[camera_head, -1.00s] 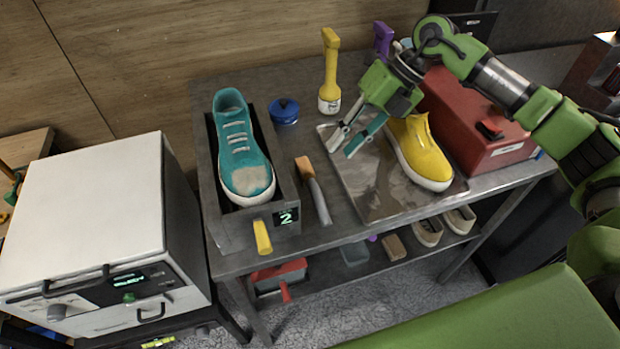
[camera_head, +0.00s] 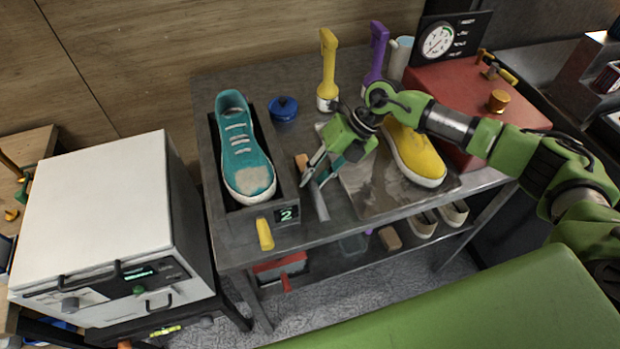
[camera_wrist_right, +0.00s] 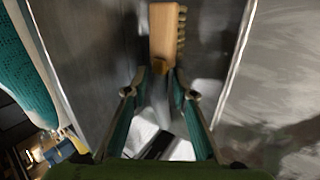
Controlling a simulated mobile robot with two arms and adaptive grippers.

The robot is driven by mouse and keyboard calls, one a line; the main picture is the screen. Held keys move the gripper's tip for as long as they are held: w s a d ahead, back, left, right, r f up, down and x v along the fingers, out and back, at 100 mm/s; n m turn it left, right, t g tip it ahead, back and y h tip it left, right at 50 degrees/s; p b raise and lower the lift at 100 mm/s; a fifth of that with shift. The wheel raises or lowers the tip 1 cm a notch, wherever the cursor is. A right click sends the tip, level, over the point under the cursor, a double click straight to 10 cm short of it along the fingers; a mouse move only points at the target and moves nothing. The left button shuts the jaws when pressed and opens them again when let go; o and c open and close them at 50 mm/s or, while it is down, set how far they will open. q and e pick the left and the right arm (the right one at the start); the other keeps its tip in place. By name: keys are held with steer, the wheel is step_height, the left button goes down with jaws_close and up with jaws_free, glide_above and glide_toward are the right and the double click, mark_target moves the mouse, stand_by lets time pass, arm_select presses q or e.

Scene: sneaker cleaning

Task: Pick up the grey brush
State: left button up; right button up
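The grey brush lies on the metal table between the shoe holder and the tray. Its wooden head (camera_head: 301,161) points away from me and its grey handle (camera_head: 320,205) points to the table's front edge. My right gripper (camera_head: 314,182) is over the brush, with its fingers apart on either side of it. In the right wrist view the wooden head with bristles (camera_wrist_right: 165,35) lies just beyond the open fingertips (camera_wrist_right: 159,76), and the grey handle runs between the fingers. I cannot tell whether they touch it. My left gripper is out of view.
The holder (camera_head: 288,199) with a teal sneaker (camera_head: 240,150) stands close on the left. The metal tray (camera_head: 385,205) with a yellow sneaker (camera_head: 418,160) is close on the right.

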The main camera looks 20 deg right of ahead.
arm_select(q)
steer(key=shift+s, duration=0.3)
arm_select(e)
jaws_close()
